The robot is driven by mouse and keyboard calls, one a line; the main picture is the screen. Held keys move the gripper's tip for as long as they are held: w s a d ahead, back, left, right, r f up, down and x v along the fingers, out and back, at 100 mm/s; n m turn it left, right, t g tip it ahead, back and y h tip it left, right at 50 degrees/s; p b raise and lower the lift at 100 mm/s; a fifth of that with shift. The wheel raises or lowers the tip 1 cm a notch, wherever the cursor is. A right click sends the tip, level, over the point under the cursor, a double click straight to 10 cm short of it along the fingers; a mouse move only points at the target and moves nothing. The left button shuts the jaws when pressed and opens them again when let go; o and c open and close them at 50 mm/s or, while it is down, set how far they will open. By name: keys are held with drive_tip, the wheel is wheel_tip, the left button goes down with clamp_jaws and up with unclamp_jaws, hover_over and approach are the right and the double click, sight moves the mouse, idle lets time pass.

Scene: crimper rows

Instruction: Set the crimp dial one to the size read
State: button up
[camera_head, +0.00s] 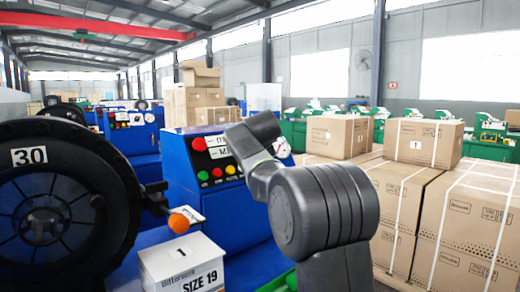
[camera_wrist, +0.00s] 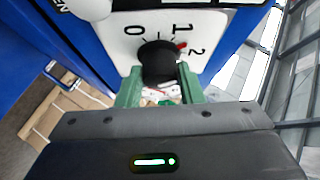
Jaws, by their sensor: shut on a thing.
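The crimp dial is a black knob (camera_wrist: 158,62) on a white plate (camera_wrist: 122,48) marked 0, 1 and 2 in the wrist view. A red mark at the knob's edge points between 1 and 2. My gripper (camera_wrist: 160,80) has green fingers, one on each side of the knob, shut on it. In the head view my arm hides the gripper and most of the dial plate (camera_head: 282,148) on the blue machine (camera_head: 208,192). A white box (camera_head: 180,264) labelled SIZE 19, with a 1 tag, stands in front of the machine.
A large black reel (camera_head: 62,205) tagged 30 stands at the left, close to an orange-ended lever (camera_head: 187,217). Strapped cardboard boxes (camera_head: 465,225) fill the right side. Other blue machines stand behind.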

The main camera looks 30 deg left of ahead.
drive_tip(key=m+h+p, duration=0.1)
drive_tip(key=m+p, duration=0.1)
drive_tip(key=r+m+g+h+p, duration=0.1)
drive_tip(key=p, duration=0.2)
drive_tip(key=shift+w+m+g, duration=0.1)
drive_tip(key=shift+m+g, duration=0.2)
drive_tip(key=shift+m, duration=0.1)
drive_tip(key=m+g+p, duration=0.1)
drive_tip(key=m+p, duration=0.1)
drive_tip(key=p, duration=0.1)
drive_tip(key=shift+f+h, duration=0.2)
drive_tip(key=shift+h, duration=0.1)
drive_tip(key=shift+a+f+p, duration=0.1)
drive_tip(key=shift+p, duration=0.2)
drive_tip(key=o, duration=1)
drive_tip(key=v, duration=1.3)
drive_tip(key=shift+r+b, duration=0.35)
